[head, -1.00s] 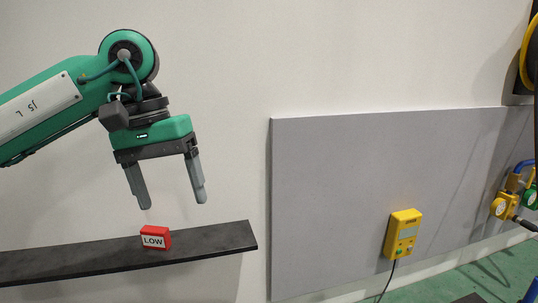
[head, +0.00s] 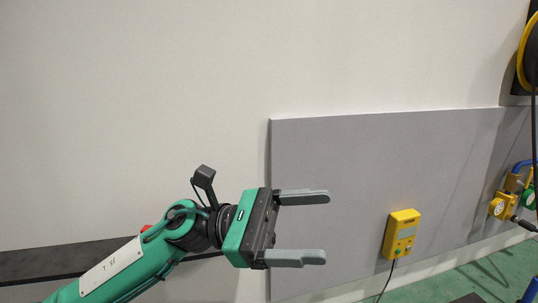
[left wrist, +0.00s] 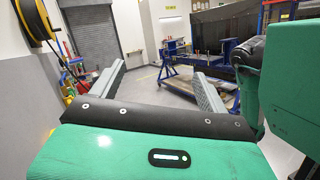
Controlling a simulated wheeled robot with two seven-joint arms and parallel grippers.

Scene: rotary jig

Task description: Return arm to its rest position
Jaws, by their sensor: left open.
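My left gripper (head: 327,228) is open and empty in the head view. Its two grey fingers point right, in front of the grey wall panel, touching nothing that I can see. It also shows in the left wrist view (left wrist: 160,92), fingers spread with nothing between them. My left arm comes in from the lower left and crosses in front of the dark shelf. A red block (head: 145,229) on the shelf is almost wholly hidden behind the arm; only a bit of red shows. My right gripper is not in view.
The dark shelf (head: 40,262) runs along the wall at the left. A yellow handheld box (head: 402,234) with a cable hangs on the grey panel (head: 360,150). Yellow and blue fittings (head: 503,205) are at the far right. A blue frame (left wrist: 185,62) stands across the room in the left wrist view.

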